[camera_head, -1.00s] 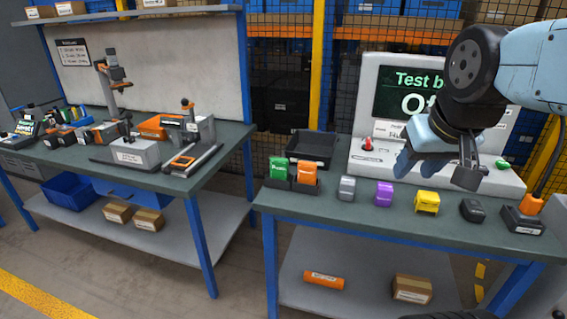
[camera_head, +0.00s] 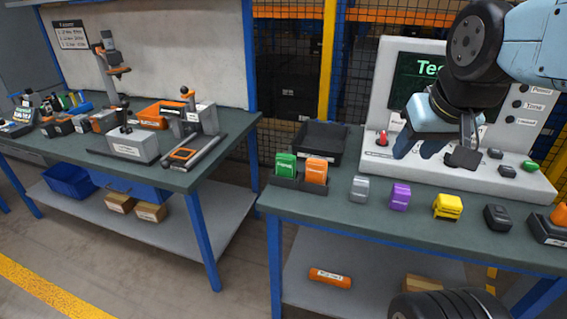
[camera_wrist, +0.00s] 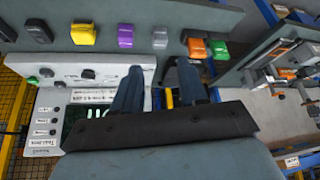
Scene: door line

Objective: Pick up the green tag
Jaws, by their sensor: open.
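The green tag (camera_head: 285,165) stands upright in a dark holder (camera_head: 299,182) at the left of the right-hand bench, beside an orange tag (camera_head: 316,170). In the wrist view the green tag (camera_wrist: 219,50) is at upper right, next to the orange tag (camera_wrist: 197,47). My gripper (camera_head: 432,152) is open and empty, in front of the test box, well to the right of the green tag. Its two fingers (camera_wrist: 158,82) show in the wrist view with nothing between them.
A grey (camera_head: 359,189), a purple (camera_head: 400,197), a yellow (camera_head: 447,206) and a black block (camera_head: 497,217) stand along the bench front. An empty black tray (camera_head: 318,144) lies behind the holder. The test box (camera_head: 470,177) fills the bench's back right.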

